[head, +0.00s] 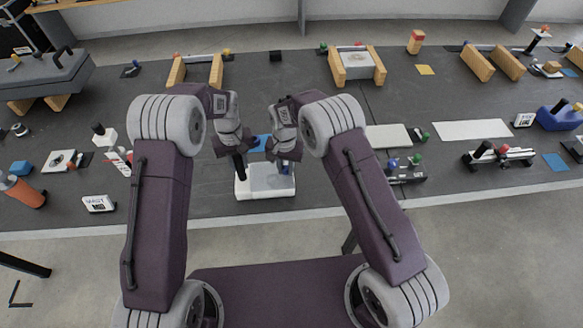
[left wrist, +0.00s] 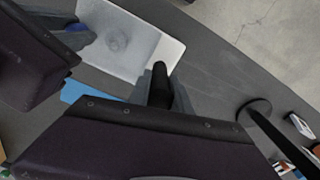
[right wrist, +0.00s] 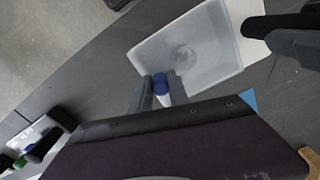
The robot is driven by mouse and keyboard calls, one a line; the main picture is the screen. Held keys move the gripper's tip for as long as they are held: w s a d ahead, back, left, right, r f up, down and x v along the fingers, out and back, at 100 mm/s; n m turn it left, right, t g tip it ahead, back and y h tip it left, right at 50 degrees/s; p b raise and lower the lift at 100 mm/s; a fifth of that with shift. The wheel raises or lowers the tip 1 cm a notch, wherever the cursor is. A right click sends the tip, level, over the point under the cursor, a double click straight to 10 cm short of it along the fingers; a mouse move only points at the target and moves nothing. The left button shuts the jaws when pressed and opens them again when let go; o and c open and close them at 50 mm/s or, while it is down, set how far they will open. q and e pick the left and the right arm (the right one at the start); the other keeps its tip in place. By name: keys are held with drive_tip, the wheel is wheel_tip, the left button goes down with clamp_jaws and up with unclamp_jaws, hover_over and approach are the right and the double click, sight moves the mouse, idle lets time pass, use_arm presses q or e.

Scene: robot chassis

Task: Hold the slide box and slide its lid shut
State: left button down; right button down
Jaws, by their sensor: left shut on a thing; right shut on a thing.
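The slide box (head: 243,190) is a shallow white box near the table's front edge. Its translucent grey lid (head: 268,183) covers most of the top, with a white strip at the left end. The lid shows in the left wrist view (left wrist: 118,42) and the right wrist view (right wrist: 190,60). My left gripper (head: 240,170) is shut on a black post at the box's left end, which shows in the left wrist view (left wrist: 160,78). My right gripper (head: 284,170) is shut on a blue knob (right wrist: 160,84) at the lid's right end. The fingers partly hide both grips.
A blue pad (head: 262,142) lies just behind the box. A white label block (head: 99,203) stands to the left, and a device with blue and green knobs (head: 404,170) stands to the right. The table's front edge (head: 320,212) is close to the box.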

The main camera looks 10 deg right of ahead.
use_arm(q)
drive_tip(key=shift+d+f, duration=0.1)
drive_tip(key=shift+f, duration=0.05)
use_arm(e)
drive_tip(key=shift+a, duration=0.2)
drive_tip(key=c, duration=1.2)
unclamp_jaws()
drive_tip(key=shift+c, duration=0.2)
wheel_tip(320, 180, up, 12)
drive_tip(key=shift+s, duration=0.1)
use_arm(q)
drive_tip(key=c, duration=1.1)
unclamp_jaws()
drive_tip(key=shift+w, duration=0.15)
